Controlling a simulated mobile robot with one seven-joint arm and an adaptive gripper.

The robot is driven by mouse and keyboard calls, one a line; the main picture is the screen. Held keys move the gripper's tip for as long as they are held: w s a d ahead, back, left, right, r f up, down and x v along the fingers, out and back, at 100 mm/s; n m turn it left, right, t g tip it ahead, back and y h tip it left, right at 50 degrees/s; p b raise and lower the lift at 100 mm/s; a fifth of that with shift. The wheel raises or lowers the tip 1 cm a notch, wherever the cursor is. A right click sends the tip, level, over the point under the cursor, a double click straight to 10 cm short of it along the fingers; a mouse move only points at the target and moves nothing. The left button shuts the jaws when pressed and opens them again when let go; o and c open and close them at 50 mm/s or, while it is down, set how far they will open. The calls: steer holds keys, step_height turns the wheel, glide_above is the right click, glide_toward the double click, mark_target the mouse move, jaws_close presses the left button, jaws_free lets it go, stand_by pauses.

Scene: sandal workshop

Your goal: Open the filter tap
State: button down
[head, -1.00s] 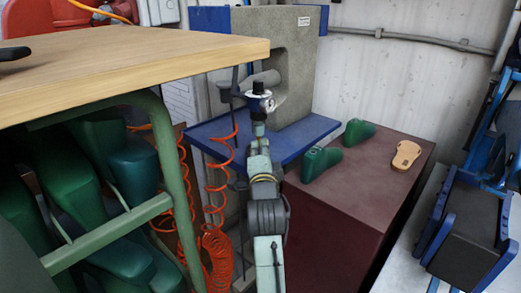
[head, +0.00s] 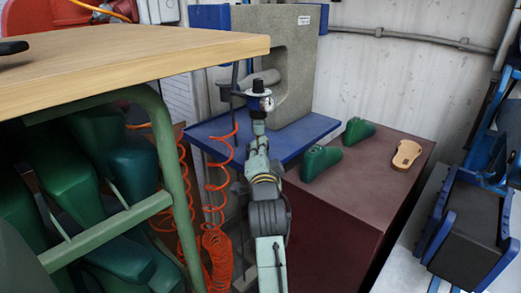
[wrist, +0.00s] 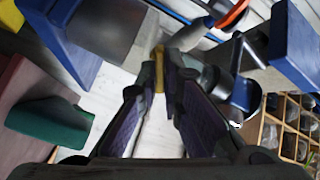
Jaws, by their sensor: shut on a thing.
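The filter unit (head: 264,100) has a black knob on top and a round pale gauge; it stands beside the grey machine in the head view. My gripper (head: 258,121) reaches up to it from below and hides its lower part. In the wrist view a narrow yellow piece (wrist: 159,68), which looks like the tap's lever, stands between the tips of my gripper (wrist: 168,84). The fingers are closed in on it. A dark cylinder (wrist: 214,81), seemingly part of the filter, is just right of the fingers. The tap is hidden in the head view.
A wooden bench (head: 150,50) on a green frame stands close on the left. Orange coiled hoses (head: 215,215) hang beside my arm. The grey machine (head: 305,70) on a blue plate is behind. A dark red box (head: 365,185) carries two green lasts and a tan sole.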

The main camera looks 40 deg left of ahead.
steer(key=n+y+b, duration=0.1)
steer(key=n, duration=0.5)
steer(key=n+g+b, duration=0.1)
steer(key=n, duration=0.6)
steer(key=shift+w+f+y, duration=0.1)
steer(key=shift+f+y, duration=0.05)
steer(key=shift+y, duration=0.25)
steer(key=shift+d, duration=0.1)
steer(key=c, duration=1.7)
jaws_free()
steer(key=v, duration=0.7)
steer(key=shift+d, duration=0.2)
steer(key=shift+f, duration=0.1)
